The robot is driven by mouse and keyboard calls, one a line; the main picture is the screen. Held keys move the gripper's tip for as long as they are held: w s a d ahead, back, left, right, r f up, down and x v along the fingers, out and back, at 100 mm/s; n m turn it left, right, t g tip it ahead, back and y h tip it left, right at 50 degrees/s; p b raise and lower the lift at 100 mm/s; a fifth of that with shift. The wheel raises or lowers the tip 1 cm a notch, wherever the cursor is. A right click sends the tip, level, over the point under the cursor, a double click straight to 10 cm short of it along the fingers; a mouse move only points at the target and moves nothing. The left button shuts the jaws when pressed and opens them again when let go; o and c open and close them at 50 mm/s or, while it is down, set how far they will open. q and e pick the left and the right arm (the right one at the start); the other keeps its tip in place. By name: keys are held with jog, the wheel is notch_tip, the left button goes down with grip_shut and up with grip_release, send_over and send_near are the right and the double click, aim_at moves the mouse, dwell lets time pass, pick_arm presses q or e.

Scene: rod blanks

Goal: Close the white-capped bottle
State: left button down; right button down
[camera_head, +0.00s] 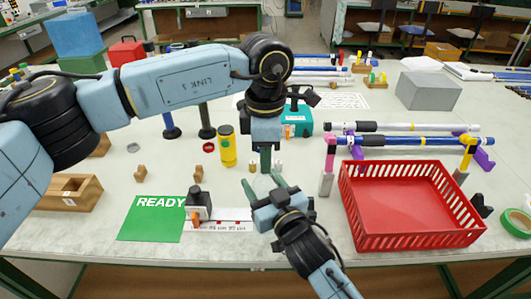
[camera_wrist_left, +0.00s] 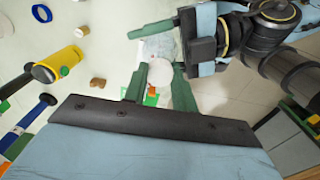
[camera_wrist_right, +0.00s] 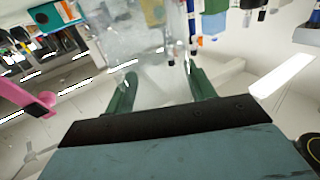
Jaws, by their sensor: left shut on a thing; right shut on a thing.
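The white cap (camera_wrist_left: 160,72) sits between my left gripper's green fingers (camera_wrist_left: 158,90) in the left wrist view. The clear bottle (camera_wrist_left: 158,46) is just beyond it, between my right gripper's fingers. In the right wrist view the see-through bottle (camera_wrist_right: 155,45) stands between the right fingers (camera_wrist_right: 160,90). In the head view my left gripper (camera_head: 265,160) points down, directly above and behind my right gripper (camera_head: 270,185). Both are shut on their parts, and they mostly hide cap and bottle there. I cannot tell whether the cap is seated on the bottle.
A red basket (camera_head: 412,236) stands at the right, with a rod rack behind it. A green READY mat (camera_head: 150,228) lies at the left front, beside a dark stamp-like block (camera_head: 198,203). A yellow can (camera_head: 227,150) stands left of my grippers. A teal box (camera_head: 300,122) is behind.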

pick_arm(q)
jog(key=c, duration=1.1)
grip_release()
jog(key=shift+r, duration=0.1)
jog(key=shift+r, duration=2.15)
jog(key=shift+c, duration=0.4)
jog(key=n, duration=0.1)
jog(key=r+n, duration=0.1)
jog(key=n, duration=0.1)
jog(key=shift+r+n, duration=0.25)
jog(key=shift+n, duration=0.05)
notch_tip(320, 180, up, 2)
jog(key=n, duration=0.5)
jog(key=shift+f, duration=4.05)
